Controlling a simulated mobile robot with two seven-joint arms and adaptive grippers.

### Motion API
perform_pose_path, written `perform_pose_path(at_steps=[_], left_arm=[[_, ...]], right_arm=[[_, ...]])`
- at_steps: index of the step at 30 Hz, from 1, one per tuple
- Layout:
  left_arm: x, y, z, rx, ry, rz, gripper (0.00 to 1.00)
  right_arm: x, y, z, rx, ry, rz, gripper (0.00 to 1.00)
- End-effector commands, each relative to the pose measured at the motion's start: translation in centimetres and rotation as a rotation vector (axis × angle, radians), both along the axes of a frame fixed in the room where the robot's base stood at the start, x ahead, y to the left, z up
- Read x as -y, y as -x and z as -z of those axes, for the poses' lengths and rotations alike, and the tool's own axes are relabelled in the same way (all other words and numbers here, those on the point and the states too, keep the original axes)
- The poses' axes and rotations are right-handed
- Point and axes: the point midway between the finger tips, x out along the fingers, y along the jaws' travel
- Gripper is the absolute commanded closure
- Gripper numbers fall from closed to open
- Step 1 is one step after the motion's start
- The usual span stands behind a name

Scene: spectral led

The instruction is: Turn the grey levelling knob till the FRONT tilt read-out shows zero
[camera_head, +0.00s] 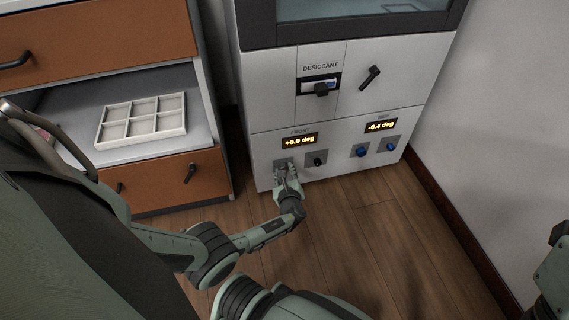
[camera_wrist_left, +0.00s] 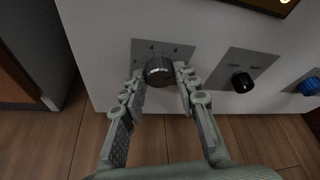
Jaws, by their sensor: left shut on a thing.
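The grey levelling knob (camera_wrist_left: 158,70) sits on a grey plate with tick marks, low on the white cabinet front. My left gripper (camera_wrist_left: 158,88) has one finger on each side of this knob and is shut on it. In the head view my left gripper (camera_head: 287,175) reaches the plate below the FRONT read-out (camera_head: 299,141) and mostly hides the knob. The FRONT read-out appears to show +0.0 deg in yellow digits. My right gripper is not in view.
A black knob (camera_head: 317,161) sits just right of the gripper. Two blue knobs (camera_head: 361,151) (camera_head: 391,146) lie under another read-out (camera_head: 380,126) showing about -0.4 deg. A DESICCANT drawer (camera_head: 320,87) and black handle (camera_head: 370,77) are above. A drawer unit holds a white tray (camera_head: 141,133).

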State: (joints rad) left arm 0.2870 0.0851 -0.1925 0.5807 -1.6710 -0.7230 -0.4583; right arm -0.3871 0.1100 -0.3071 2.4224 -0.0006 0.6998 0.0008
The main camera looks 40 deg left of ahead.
Motion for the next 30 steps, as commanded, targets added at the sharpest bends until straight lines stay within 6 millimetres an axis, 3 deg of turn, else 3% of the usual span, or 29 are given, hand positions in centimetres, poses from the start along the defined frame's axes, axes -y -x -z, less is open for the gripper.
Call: perform_pose_path(at_steps=[10,11,15,30], left_arm=[[-0.33,-0.14,-0.22,-0.011,-0.018,-0.003,0.99],[-0.33,-0.14,-0.23,-0.011,-0.018,-0.003,0.68],[-0.25,-0.11,-0.17,-0.012,-0.016,-0.002,0.5],[0.04,-0.03,-0.92,-0.012,-0.011,-0.001,0.49]], right_arm=[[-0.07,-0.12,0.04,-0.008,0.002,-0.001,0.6],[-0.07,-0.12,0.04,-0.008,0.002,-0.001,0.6],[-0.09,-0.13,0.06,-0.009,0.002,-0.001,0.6],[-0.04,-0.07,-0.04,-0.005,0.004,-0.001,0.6]])
